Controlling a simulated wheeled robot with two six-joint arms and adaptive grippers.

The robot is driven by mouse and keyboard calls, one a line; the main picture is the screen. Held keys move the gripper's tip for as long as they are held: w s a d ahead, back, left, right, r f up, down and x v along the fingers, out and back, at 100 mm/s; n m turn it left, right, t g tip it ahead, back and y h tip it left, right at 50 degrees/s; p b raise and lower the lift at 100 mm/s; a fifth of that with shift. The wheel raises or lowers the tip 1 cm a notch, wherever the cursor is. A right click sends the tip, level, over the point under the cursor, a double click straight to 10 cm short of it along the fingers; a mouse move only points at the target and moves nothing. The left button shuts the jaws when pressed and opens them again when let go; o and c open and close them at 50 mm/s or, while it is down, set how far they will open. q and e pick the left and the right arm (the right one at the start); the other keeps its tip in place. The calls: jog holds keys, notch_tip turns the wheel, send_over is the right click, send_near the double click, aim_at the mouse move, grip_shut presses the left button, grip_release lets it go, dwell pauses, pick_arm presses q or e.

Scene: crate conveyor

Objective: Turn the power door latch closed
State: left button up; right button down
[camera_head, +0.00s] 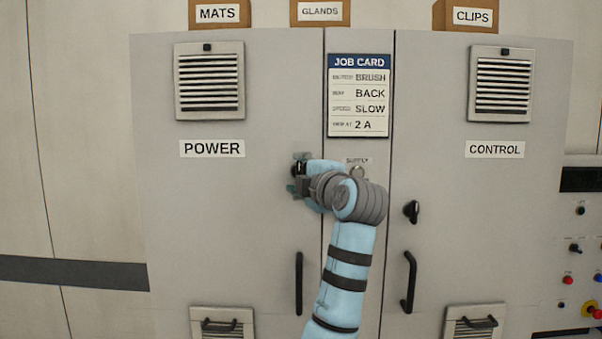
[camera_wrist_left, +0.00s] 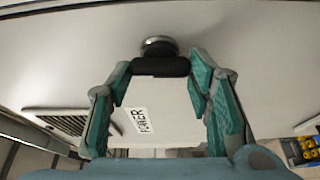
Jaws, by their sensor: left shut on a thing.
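The power door (camera_head: 215,220) is a grey cabinet door labelled POWER, and it looks shut. Its latch is a small black handle on a round metal base, seen in the left wrist view (camera_wrist_left: 160,66). My left gripper (camera_head: 298,172) is at the right side of this door, and its teal fingers are shut on the latch, one at each end of the handle. In the head view the gripper hides most of the latch, and its exact angle cannot be told. My right gripper is not in view.
The control door (camera_head: 480,220) on the right has its own black latch (camera_head: 411,211) and a handle (camera_head: 409,282). The power door handle (camera_head: 299,283) is below my gripper. A job card (camera_head: 358,96) hangs above. A control panel (camera_head: 582,240) stands at the far right.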

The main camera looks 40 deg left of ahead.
pick_arm(q)
jog(key=shift+n, duration=0.3)
jog(key=o, duration=1.1)
jog(key=shift+o, duration=0.2)
jog(key=shift+d, duration=0.1)
jog(key=v, duration=1.2)
jog(key=shift+r, duration=0.1)
